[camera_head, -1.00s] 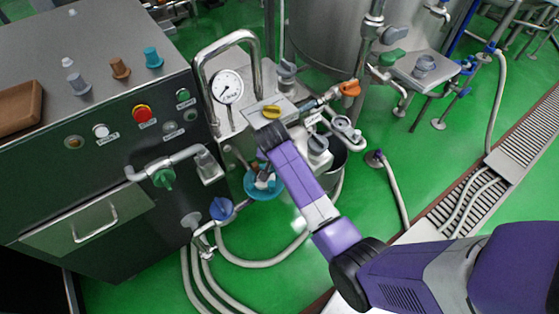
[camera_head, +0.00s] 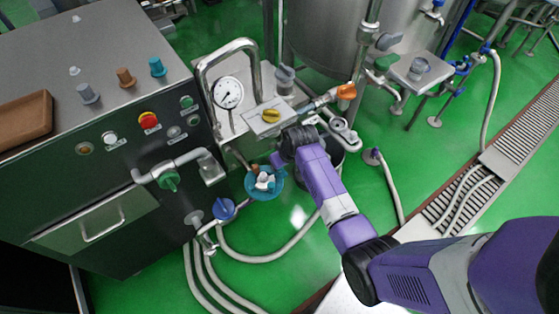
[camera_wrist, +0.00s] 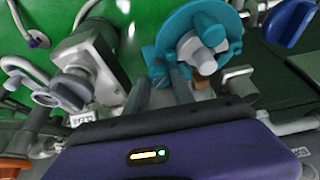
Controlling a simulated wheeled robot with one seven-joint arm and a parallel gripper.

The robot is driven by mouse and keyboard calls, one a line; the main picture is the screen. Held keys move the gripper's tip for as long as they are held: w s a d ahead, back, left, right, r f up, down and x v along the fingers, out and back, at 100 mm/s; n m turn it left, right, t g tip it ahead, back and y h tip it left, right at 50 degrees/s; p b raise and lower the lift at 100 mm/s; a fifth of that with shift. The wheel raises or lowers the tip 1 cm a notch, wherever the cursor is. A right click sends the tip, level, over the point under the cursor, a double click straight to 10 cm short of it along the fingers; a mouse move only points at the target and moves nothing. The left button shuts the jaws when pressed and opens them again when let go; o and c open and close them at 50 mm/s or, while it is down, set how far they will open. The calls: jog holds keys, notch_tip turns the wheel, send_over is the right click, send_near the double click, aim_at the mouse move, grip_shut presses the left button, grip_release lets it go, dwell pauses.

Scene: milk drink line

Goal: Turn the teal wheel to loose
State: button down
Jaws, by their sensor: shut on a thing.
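The teal wheel (camera_head: 264,192) is on the machine's front, low beside the steel box with the gauge, with pale and grey parts at its middle. In the wrist view the teal wheel (camera_wrist: 172,30) fills the upper middle, around a grey and white hub. My gripper (camera_wrist: 165,68) reaches up to the wheel's near rim, its two dark fingers close to the rim, and is shut on it. The exact contact is hard to see. In the head view my wrist stands just right of the wheel and hides the fingertips. No loose mark can be read.
A blue knob (camera_head: 223,208) sits left of the wheel, and a yellow knob (camera_head: 271,115) sits above it. A grey valve (camera_wrist: 85,65) with a "CLEAR" label stands left in the wrist view. Pale hoses (camera_head: 265,258) run over the green floor below.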

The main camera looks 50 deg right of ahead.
jog(key=n, duration=0.2)
jog(key=n+y, duration=0.1)
jog(key=shift+d+n, duration=0.2)
jog(key=shift+n, duration=0.2)
jog(key=n+y+b, duration=0.1)
jog(key=n, duration=0.2)
jog(key=shift+d+n+y, duration=0.1)
jog(key=shift+n+y, duration=0.2)
jog(key=shift+y, duration=0.1)
jog(key=n+g+y+b, duration=0.1)
jog(key=n+b, duration=0.1)
jog(key=n, duration=0.2)
jog(key=shift+w+d+f, duration=0.1)
jog(key=shift+n+g+y+b, duration=0.6)
jog(key=shift+n+b, duration=0.4)
jog(key=shift+n, duration=0.9)
jog(key=c, duration=1.1)
grip_release()
jog(key=shift+o, duration=0.2)
jog(key=v, duration=0.8)
